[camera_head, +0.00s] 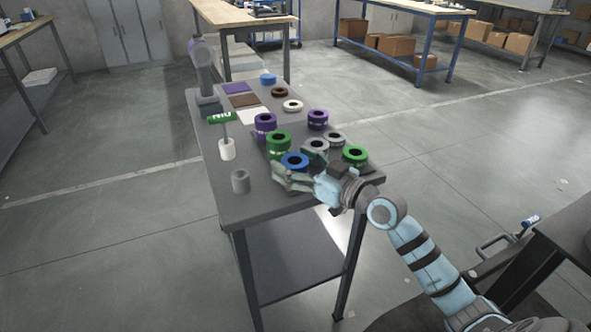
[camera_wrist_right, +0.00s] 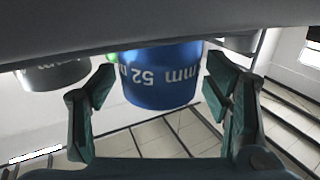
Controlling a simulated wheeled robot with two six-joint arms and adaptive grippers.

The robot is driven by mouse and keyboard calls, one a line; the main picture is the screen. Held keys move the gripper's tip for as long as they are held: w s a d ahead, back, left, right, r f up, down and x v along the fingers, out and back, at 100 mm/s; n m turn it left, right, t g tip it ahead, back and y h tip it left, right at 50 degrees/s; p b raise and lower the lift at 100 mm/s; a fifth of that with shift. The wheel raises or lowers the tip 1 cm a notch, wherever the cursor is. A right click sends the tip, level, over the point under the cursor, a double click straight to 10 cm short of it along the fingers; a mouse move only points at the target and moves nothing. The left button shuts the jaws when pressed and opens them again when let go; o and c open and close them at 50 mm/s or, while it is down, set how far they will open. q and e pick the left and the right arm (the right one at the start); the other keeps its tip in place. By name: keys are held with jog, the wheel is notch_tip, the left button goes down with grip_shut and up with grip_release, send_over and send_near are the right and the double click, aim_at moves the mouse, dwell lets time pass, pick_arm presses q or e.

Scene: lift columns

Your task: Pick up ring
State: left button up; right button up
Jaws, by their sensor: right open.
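Rings in several colors stand on the grey table (camera_head: 222,190). A blue ring (camera_head: 295,161) is near its front right part, among green, purple and grey rings. My right gripper (camera_head: 297,170) is open at the blue ring. In the right wrist view, the blue ring (camera_wrist_right: 162,75), marked "52 mm" and appearing upside down, lies between the spread green fingers of the right gripper (camera_wrist_right: 158,85); a gap shows on both sides. Its upper part there is cut off by a dark surface. My left gripper is in neither view.
Green rings (camera_head: 278,143) (camera_head: 355,155), purple rings (camera_head: 265,123) and grey rings (camera_head: 316,145) crowd around the blue ring. A white cylinder (camera_head: 227,150) and a grey cylinder (camera_head: 240,182) stand at the left. Colored squares (camera_head: 252,115) lie farther back.

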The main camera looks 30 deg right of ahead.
jog(key=shift+w+a+f, duration=0.1)
jog(key=shift+w, duration=0.1)
jog(key=shift+s, duration=0.1)
jog(key=c, duration=1.5)
pick_arm(q)
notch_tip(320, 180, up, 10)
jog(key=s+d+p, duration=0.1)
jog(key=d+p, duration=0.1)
jog(key=p, duration=0.8)
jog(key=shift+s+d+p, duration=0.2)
jog(key=shift+p, duration=0.2)
pick_arm(e)
notch_tip(320, 180, up, 28)
